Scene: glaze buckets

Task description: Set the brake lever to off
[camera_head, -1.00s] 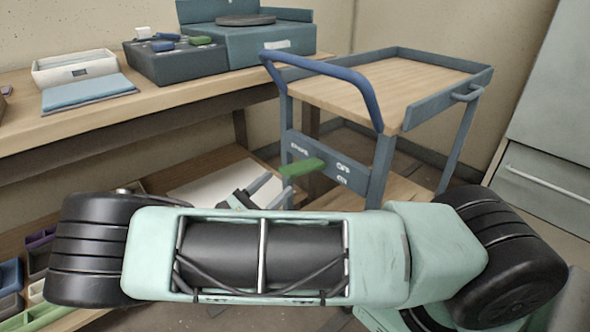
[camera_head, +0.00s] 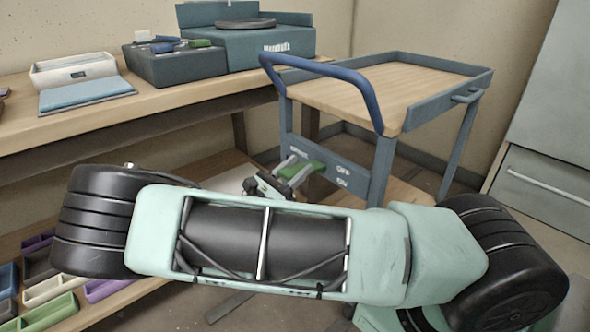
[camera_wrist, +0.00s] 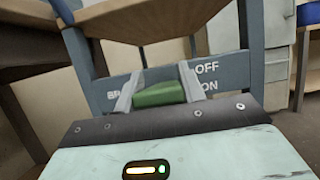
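The brake lever (camera_head: 308,169) is a green handle sticking out from the grey-blue end panel of a cart (camera_head: 329,173). The panel carries the label OFF above and ON below, to the right of the lever. The lever also shows in the wrist view (camera_wrist: 160,94), in front of the BRAKE lettering and nearer the height of ON. My gripper (camera_head: 285,166) is at the lever. In the wrist view my gripper (camera_wrist: 158,90) has its fingers apart, one on each side of the green handle. Whether they touch it is not clear.
The cart's blue push handle (camera_head: 335,70) arches above the panel. A wooden workbench (camera_head: 120,120) with boxes stands at the left, with coloured bins (camera_head: 60,290) low beneath. A grey cabinet (camera_head: 550,170) stands at the right.

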